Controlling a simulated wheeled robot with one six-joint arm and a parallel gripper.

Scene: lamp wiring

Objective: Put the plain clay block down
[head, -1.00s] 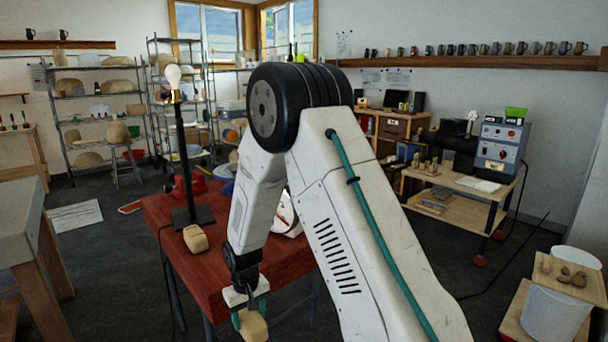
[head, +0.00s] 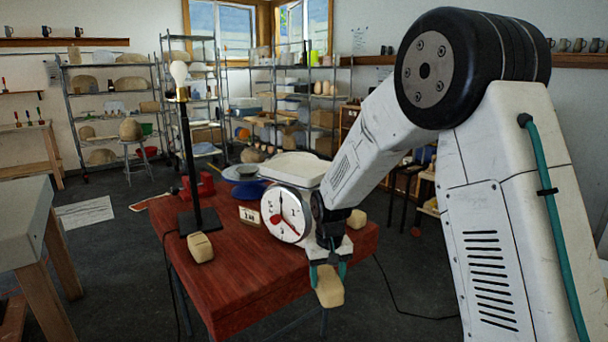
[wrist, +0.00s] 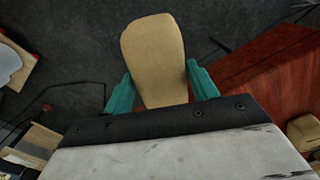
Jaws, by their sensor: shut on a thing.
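My gripper (head: 327,270) is shut on a plain tan clay block (head: 330,288), its teal fingers on either side. In the wrist view the block (wrist: 153,50) sticks out beyond the fingers, with dark floor behind it. The block hangs in the air by the near right edge of the red table (head: 245,285); the table top (wrist: 270,75) is to the right in the wrist view. A second clay block (head: 200,247), with a mark on its end, rests on the table by the lamp base. A third tan block (head: 356,219) shows partly behind my gripper.
A black lamp stand (head: 190,150) with a bare bulb (head: 179,72) stands at the table's left. A dial scale (head: 285,214) with a white tray (head: 297,168) stands behind my gripper. A small number card (head: 249,215) is beside it. The table's front middle is clear.

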